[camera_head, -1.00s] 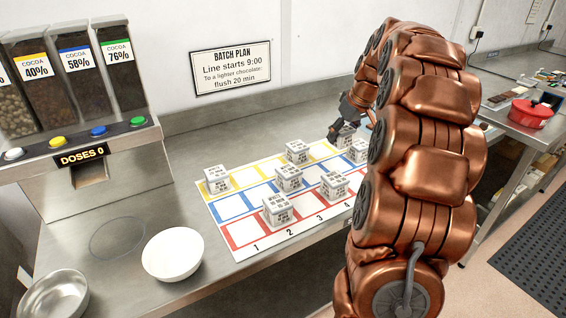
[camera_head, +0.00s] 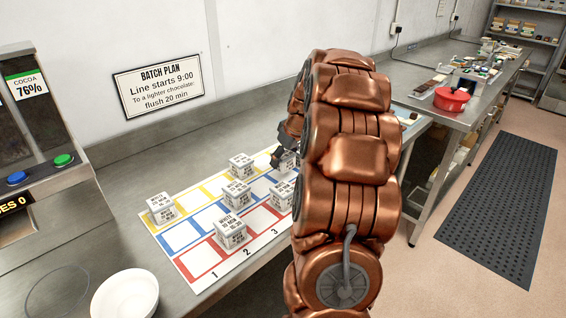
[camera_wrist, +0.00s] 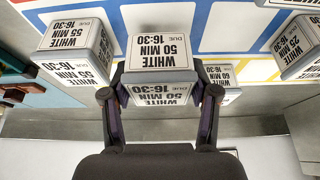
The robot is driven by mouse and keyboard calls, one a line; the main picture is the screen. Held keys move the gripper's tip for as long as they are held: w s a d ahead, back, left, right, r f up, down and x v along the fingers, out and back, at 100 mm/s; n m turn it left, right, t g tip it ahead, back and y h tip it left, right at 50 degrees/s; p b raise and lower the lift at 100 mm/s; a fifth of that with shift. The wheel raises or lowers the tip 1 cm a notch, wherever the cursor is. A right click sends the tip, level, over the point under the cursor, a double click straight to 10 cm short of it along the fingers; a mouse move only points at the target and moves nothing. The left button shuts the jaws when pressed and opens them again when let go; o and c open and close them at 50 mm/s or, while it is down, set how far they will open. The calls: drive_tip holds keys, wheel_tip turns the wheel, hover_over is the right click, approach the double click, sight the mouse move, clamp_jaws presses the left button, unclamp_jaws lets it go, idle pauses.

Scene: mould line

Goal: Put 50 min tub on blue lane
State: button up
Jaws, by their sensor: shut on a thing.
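The 50 min tub (camera_wrist: 160,55), a white-labelled block reading "WHITE 50 MIN DUE 16:30", stands between the fingers of my gripper (camera_wrist: 159,92) in the wrist view. My gripper is shut on it. In the head view my gripper (camera_head: 282,157) is at the far end of the lane board, mostly behind my arm, so the held tub is largely hidden there. The blue lane (camera_head: 182,235) is the middle row of the board, between yellow and red; its near-left square is empty. I cannot tell whether the held tub touches the board.
A 55 min tub (camera_wrist: 72,42) is close left of the held tub, a 60 min tub (camera_wrist: 228,75) close behind it, and a 25 min tub (camera_wrist: 302,45) stands right. Several tubs occupy lanes, including one on red (camera_head: 230,232). A white bowl (camera_head: 125,295) stands front left.

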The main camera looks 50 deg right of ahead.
drive_tip(key=shift+f, duration=1.15)
drive_tip(key=shift+f, duration=0.15)
drive_tip(key=o, duration=1.2)
drive_tip(key=shift+o, duration=0.2)
drive_tip(key=shift+r, duration=0.25)
drive_tip(key=b+v, duration=0.2)
drive_tip(key=v, duration=0.9)
drive_tip(key=shift+s+r, duration=0.15)
drive_tip(key=shift+r, duration=0.25)
